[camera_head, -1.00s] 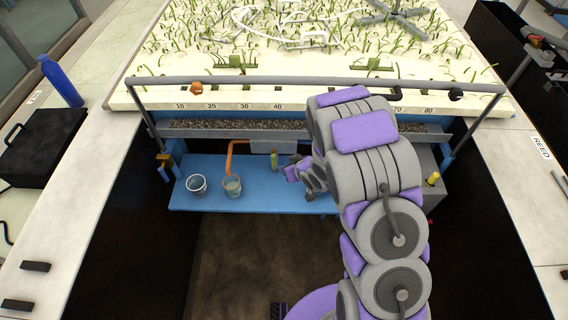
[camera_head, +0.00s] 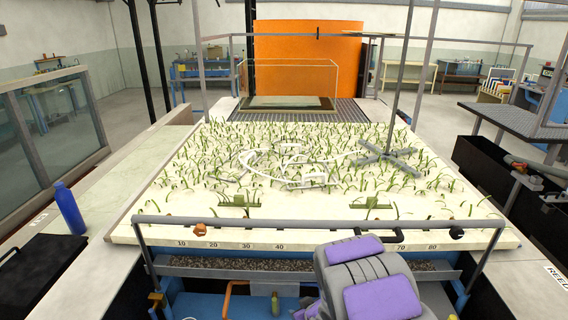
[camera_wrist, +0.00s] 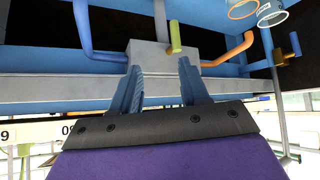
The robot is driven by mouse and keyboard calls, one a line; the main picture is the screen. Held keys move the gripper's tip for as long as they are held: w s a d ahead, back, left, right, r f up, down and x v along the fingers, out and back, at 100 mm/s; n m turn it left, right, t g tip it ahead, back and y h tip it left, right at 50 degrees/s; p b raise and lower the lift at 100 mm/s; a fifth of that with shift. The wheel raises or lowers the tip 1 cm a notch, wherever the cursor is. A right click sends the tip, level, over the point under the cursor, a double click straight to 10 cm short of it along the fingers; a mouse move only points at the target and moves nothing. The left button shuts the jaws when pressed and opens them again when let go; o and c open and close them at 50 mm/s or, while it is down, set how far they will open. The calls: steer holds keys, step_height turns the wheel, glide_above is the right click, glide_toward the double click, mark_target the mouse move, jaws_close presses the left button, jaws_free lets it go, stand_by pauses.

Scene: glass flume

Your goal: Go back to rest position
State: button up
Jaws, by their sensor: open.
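My gripper (camera_wrist: 160,88) is open in the wrist view, with its two blue fingers apart and nothing between them. Beyond the fingers are a grey box (camera_wrist: 150,57) and a yellow-green handle (camera_wrist: 175,38), apart from each other in depth as far as I can tell. In the head view my grey and purple arm stands at the bottom, right of the middle, and hides part of the flume's front. The gripper itself cannot be made out there.
The planted flume bed (camera_head: 300,180) lies behind a grey front rail (camera_head: 330,221). A blue bottle (camera_head: 69,208) stands on the left ledge. In the wrist view, an orange pipe (camera_wrist: 235,50) and two cup rims (camera_wrist: 271,15) are at upper right. A blue pipe (camera_wrist: 84,30) is at left.

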steer(key=s+d+r+m+g+h, duration=0.4)
steer(key=s+d+r+h, duration=0.2)
steer(key=s+d+r, duration=0.85)
steer(key=s+a+r+g, duration=0.2)
steer(key=s+r, duration=0.1)
steer(key=s, duration=0.5)
steer(key=s+a+r+m+g+y, duration=0.1)
steer(key=s+r, duration=0.3)
steer(key=s, duration=0.4)
steer(key=s+a+r+m+g+y, duration=0.1)
steer(key=s+a+r+g, duration=0.1)
steer(key=s, duration=0.7)
step_height(320, 180, up, 2)
steer(key=shift+a+r+g, duration=0.2)
steer(key=shift+a+g, duration=0.1)
steer(key=shift+a, duration=0.2)
